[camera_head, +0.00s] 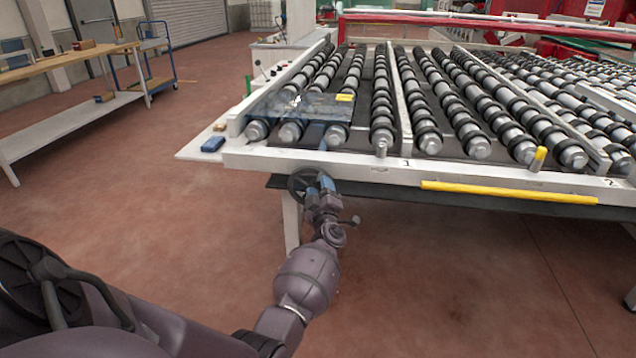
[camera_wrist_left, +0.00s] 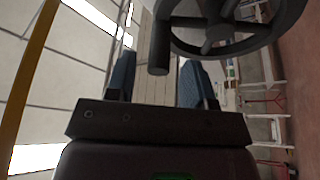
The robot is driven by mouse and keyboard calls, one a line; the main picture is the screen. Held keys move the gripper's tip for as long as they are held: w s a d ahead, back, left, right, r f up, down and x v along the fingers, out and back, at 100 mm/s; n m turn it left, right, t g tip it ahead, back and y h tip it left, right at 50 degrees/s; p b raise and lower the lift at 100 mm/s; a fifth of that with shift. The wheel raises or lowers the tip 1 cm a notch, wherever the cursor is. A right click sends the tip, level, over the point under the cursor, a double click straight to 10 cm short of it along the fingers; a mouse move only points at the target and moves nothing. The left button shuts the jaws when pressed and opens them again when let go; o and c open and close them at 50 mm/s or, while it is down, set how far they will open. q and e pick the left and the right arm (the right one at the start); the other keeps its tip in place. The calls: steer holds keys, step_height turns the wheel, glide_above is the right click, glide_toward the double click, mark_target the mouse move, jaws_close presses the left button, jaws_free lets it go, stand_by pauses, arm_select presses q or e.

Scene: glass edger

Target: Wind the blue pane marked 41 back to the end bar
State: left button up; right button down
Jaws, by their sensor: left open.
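The bluish see-through pane (camera_head: 300,106) lies flat on the near left rollers of the table, with a yellow label (camera_head: 344,97) at its right; the number is too small to read. A dark handwheel (camera_head: 301,184) is below the table's near left edge. My left gripper (camera_head: 322,185) is at this wheel, with its fingers open. In the left wrist view the handwheel (camera_wrist_left: 228,47) fills the top right, and its crank handle (camera_wrist_left: 158,58) shows between the open blue fingers (camera_wrist_left: 157,75); contact cannot be told. My right gripper is not in view.
A red bar (camera_head: 480,20) crosses the far side of the roller table. The white front rail (camera_head: 300,160) carries marks 1 and 2 and a yellow strip (camera_head: 510,192). A blue block (camera_head: 213,144) lies at the left corner. A wooden workbench (camera_head: 65,62) stands left; floor between is clear.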

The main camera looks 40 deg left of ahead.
arm_select(q)
steer(key=p+v, duration=0.1)
steer(key=v, duration=0.7)
steer(key=shift+s+d, duration=0.1)
stand_by(0.4)
stand_by(0.5)
